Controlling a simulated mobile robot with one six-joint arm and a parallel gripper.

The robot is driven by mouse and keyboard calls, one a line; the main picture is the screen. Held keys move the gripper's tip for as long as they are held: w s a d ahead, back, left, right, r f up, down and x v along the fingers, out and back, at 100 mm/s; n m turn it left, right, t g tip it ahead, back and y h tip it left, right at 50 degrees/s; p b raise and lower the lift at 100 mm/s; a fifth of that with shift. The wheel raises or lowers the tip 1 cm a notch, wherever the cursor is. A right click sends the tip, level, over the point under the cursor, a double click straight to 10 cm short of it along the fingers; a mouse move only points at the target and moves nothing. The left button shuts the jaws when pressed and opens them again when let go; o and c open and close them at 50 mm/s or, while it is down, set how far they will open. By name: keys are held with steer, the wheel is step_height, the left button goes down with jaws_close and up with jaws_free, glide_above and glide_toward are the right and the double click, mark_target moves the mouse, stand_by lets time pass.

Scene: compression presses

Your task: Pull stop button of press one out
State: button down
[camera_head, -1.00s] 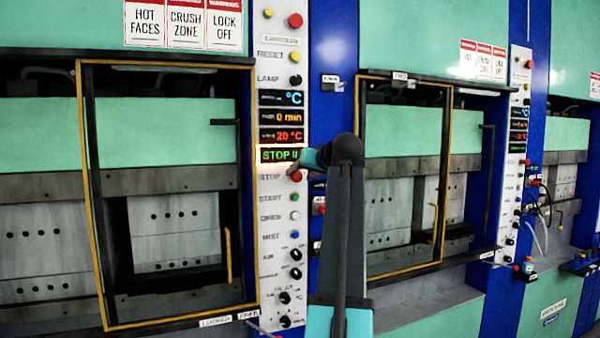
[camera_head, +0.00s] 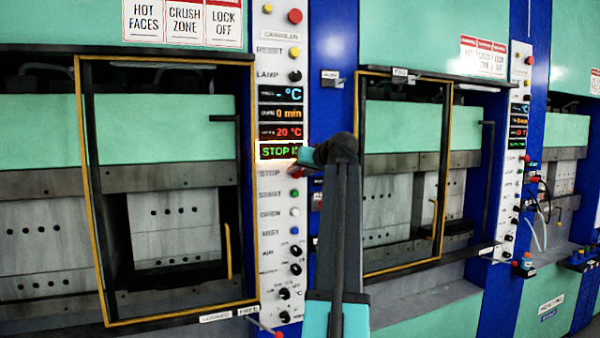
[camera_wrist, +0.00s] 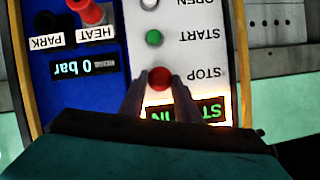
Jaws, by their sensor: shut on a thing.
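The red stop button (camera_head: 294,173) sits on the white control strip of the left press, beside its STOP label and below a lit display (camera_head: 279,151) with green text starting "STOP I"; the arm hides the text's end. In the wrist view, which is upside down, the red stop button (camera_wrist: 160,77) lies between the two dark fingers of my gripper (camera_wrist: 160,82). The fingers are shut on its sides. In the head view my gripper (camera_head: 298,168) reaches the button from the right, partly hidden by its own wrist.
A green start button (camera_wrist: 154,38) lies close to the stop button. A blue panel (camera_wrist: 75,105) with a red HEAT knob (camera_wrist: 88,10) and a "0 bar" display adjoins the strip. The yellow-framed press door (camera_head: 255,200) stands just left of the strip.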

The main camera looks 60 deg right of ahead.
steer(key=shift+s+a+f, duration=0.15)
steer(key=shift+s+a, duration=0.3)
steer(key=shift+s, duration=0.15)
steer(key=c, duration=1.3)
jaws_free()
steer(key=shift+s, duration=0.1)
steer(key=b+v, duration=0.4)
steer(key=v, duration=0.9)
steer(key=shift+s+a+r, duration=0.25)
